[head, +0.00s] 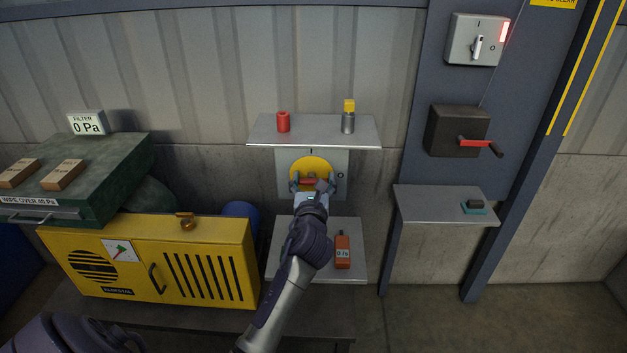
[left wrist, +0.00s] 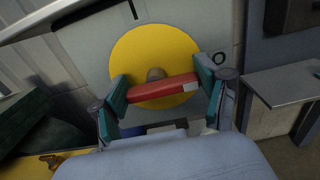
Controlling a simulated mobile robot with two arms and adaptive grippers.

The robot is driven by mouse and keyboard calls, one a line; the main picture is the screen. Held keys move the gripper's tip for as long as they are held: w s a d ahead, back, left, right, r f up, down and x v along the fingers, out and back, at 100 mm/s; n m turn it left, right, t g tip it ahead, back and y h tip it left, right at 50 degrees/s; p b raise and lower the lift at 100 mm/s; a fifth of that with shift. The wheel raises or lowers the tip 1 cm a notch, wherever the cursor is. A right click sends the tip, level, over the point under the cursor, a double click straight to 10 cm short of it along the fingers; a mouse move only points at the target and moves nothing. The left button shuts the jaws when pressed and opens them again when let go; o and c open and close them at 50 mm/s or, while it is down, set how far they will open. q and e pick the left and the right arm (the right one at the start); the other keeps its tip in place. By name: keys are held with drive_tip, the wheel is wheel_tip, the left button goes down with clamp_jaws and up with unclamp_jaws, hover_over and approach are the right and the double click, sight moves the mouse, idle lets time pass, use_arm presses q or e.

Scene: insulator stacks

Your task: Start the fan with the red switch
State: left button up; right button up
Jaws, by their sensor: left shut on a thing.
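The red switch is a red handle (head: 308,181) on a yellow disc (head: 309,169) on a grey plate (head: 340,162) under the wall shelf, marked I above. In the left wrist view the red handle (left wrist: 165,88) lies nearly level across the yellow disc (left wrist: 140,52), with an O mark at the right. My left gripper (head: 314,184) is shut on the handle, a fingertip at each end, as the left wrist view (left wrist: 165,92) shows. The yellow fan housing (head: 205,232) stands at the lower left with a small dial. My right gripper is not in view.
A shelf (head: 315,135) above holds a red cylinder and a yellow-topped one. A green filter box (head: 110,165) stands left.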

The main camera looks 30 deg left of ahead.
use_arm(q)
drive_tip(key=n+p, duration=0.1)
drive_tip(key=n, duration=0.3)
drive_tip(key=shift+a+r, duration=0.1)
drive_tip(key=shift+r, duration=0.05)
drive_tip(key=n, duration=0.4)
drive_tip(key=shift+s+a+n, duration=0.15)
drive_tip(key=shift+n, duration=0.15)
drive_tip(key=n, duration=0.4)
drive_tip(key=shift+a+n, duration=0.15)
drive_tip(key=shift+n, duration=0.15)
drive_tip(key=shift+s+a+n+b, duration=0.15)
drive_tip(key=shift+n+b, duration=0.4)
drive_tip(key=shift+n, duration=1.75)
drive_tip(key=o, duration=1.2)
drive_tip(key=shift+c, duration=0.2)
